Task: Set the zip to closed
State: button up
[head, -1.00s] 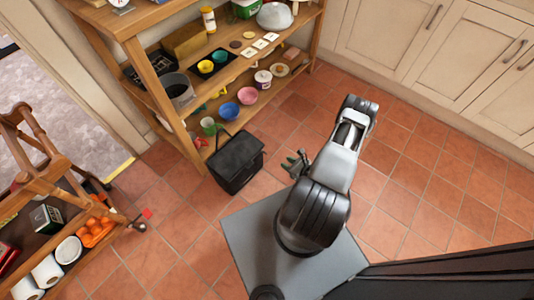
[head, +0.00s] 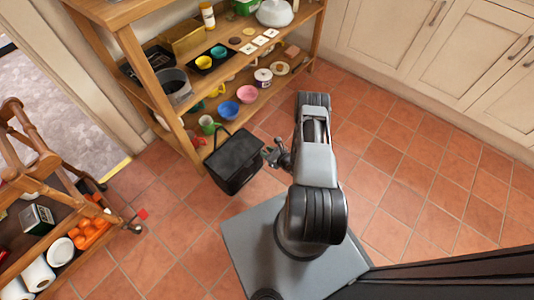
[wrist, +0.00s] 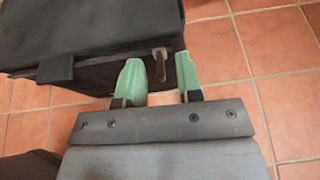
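A black bag (head: 233,165) stands upright on the tiled floor in front of the shelf; it also fills the upper left of the wrist view (wrist: 95,70). A small brownish-grey zip pull (wrist: 160,62) sticks out at the bag's top edge, near its right corner. My gripper (head: 272,153) is at the bag's right side. In the wrist view my gripper (wrist: 159,74) has its two green fingers apart, with the pull showing between their tips. I cannot tell whether either finger touches it. The rest of the zip is hidden under the lid's edge.
A wooden shelf (head: 162,105) with bowls, cups and other items stands just behind the bag. A wooden trolley (head: 45,165) is at the left. The tiled floor (head: 400,180) to the right is clear, up to the cream cupboards (head: 400,35).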

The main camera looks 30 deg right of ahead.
jog(key=shift+c, duration=0.2)
grip_shut()
dwell(0.4)
